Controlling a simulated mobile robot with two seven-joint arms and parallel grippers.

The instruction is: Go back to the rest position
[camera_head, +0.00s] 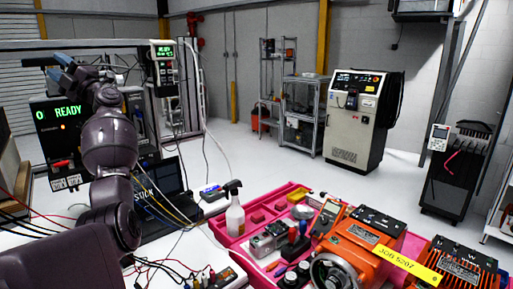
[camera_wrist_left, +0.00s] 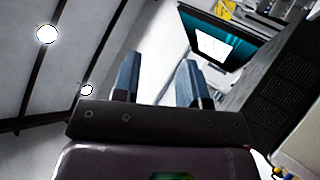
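My left arm rises from the lower left of the head view, with its gripper (camera_head: 60,68) raised in front of the equipment on the left. In the left wrist view the two blue fingers of the left gripper (camera_wrist_left: 160,65) stand well apart with nothing between them. The gripper touches no object that I can see. My right gripper is in neither view.
A black unit reading READY (camera_head: 68,112) stands behind my left arm. An orange motor (camera_head: 355,245) sits at the front right.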

